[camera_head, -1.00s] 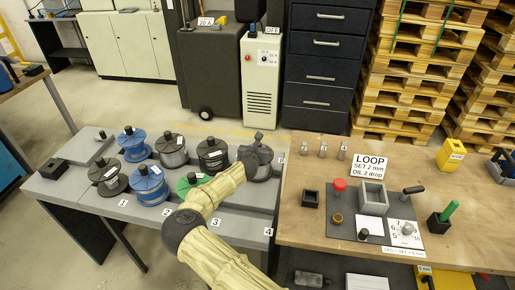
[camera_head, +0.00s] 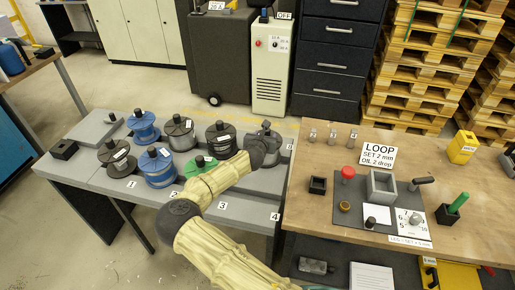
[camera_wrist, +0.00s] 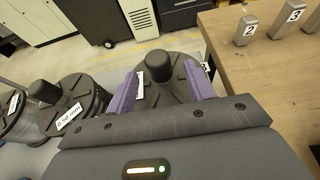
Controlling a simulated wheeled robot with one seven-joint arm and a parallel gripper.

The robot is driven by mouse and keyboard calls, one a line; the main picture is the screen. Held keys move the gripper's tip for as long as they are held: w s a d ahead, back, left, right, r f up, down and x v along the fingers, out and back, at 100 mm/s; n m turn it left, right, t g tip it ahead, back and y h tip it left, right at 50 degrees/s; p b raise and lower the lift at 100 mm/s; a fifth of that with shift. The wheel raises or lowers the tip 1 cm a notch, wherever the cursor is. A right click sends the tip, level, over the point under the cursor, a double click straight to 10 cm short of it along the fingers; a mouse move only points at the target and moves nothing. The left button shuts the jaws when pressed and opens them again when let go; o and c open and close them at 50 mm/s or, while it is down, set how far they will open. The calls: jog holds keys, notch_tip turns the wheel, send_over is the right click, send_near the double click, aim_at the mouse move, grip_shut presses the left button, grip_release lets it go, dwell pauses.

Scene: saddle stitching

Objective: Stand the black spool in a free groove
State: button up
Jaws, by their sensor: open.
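A dark grey to black spool (camera_wrist: 168,90) with a round top knob is right in front of my gripper in the wrist view. My gripper (camera_wrist: 162,82) is open, with its purple fingers on either side of the knob. I cannot tell whether they touch the spool. In the head view, this spool (camera_head: 266,180) is at the right end of the back row, partly hidden by my gripper (camera_head: 266,134). Another black spool (camera_head: 221,138) with a white label stands to its left, and it also shows in the wrist view (camera_wrist: 72,108). Groove labels 3 (camera_head: 223,205) and 4 (camera_head: 275,216) are on the rack front.
The grey rack also holds blue spools (camera_head: 143,125) (camera_head: 158,168), a grey spool (camera_head: 180,132), a dark spool (camera_head: 115,156) and a partly hidden green spool (camera_head: 199,165). A wooden table (camera_head: 335,225) with small fixtures adjoins on the right.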

jog(key=b+v, duration=0.1)
jog(key=v, duration=1.3)
jog(key=shift+r+b, duration=0.15)
jog(key=shift+b, duration=0.25)
jog(key=shift+w+d, duration=0.1)
jog(key=s+d+f+m+g, duration=0.2)
jog(key=d+m, duration=0.3)
jog(key=d, duration=0.1)
jog(key=s+d+f+m+g+h, duration=0.1)
jog(key=s+d+f+m+g, duration=0.1)
jog(key=d+m, duration=0.4)
jog(key=s+d+f+m+g+h+p, duration=0.1)
jog(key=s+d+f+m+g, duration=0.2)
jog(key=s+d+m, duration=0.1)
jog(key=shift+s+d+m, duration=0.1)
jog(key=shift+d+m, duration=0.7)
jog(key=shift+d, duration=0.45)
jog(key=s+r+m+g+y+p, duration=0.1)
jog(key=s+r+m+g+y, duration=0.1)
jog(key=s+r+m, duration=0.4)
jog(key=s+r+m+g+y+p, duration=0.1)
jog(key=s+r+m+y, duration=0.1)
jog(key=s+r+m, duration=0.4)
jog(key=s+m, duration=0.5)
jog(key=shift+s+r+g+y, duration=0.3)
jog(key=shift+r+g, duration=0.1)
